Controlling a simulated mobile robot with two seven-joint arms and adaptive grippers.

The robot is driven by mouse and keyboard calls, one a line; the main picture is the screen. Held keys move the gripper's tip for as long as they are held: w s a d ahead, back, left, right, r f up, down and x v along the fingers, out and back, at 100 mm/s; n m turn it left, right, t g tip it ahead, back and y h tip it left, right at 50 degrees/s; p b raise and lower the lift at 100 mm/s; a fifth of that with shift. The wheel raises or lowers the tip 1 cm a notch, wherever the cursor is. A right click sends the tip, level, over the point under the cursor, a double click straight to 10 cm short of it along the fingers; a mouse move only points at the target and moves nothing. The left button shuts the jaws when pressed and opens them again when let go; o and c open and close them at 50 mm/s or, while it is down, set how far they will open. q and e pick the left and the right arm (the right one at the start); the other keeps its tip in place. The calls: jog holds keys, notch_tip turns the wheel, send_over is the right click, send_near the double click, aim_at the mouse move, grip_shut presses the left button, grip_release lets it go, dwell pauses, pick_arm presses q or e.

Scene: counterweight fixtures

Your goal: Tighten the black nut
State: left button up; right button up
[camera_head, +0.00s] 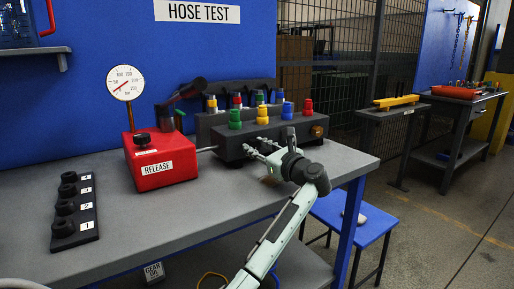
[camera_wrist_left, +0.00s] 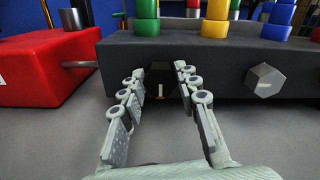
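The black nut (camera_wrist_left: 161,88) shows dark against the front face of the dark manifold block (camera_head: 260,138), with a pale line on it. In the left wrist view it lies between the fingertips of my left gripper (camera_wrist_left: 158,80). The fingers are spread, with a gap on the left side of the nut; whether the right finger touches it I cannot tell. In the head view my left gripper (camera_head: 268,148) reaches the block's front, and the nut cannot be made out there. My right gripper is not in view.
A red RELEASE box (camera_head: 160,160) with a pressure gauge (camera_head: 125,83) stands left of the block. A brass hex fitting (camera_head: 317,131) is at the block's right end. A numbered black socket rack (camera_head: 74,212) lies at the table's left. The table (camera_head: 150,225) between is clear.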

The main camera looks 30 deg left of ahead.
pick_arm(q)
jog(key=c, duration=0.5)
jog(key=shift+o, duration=0.2)
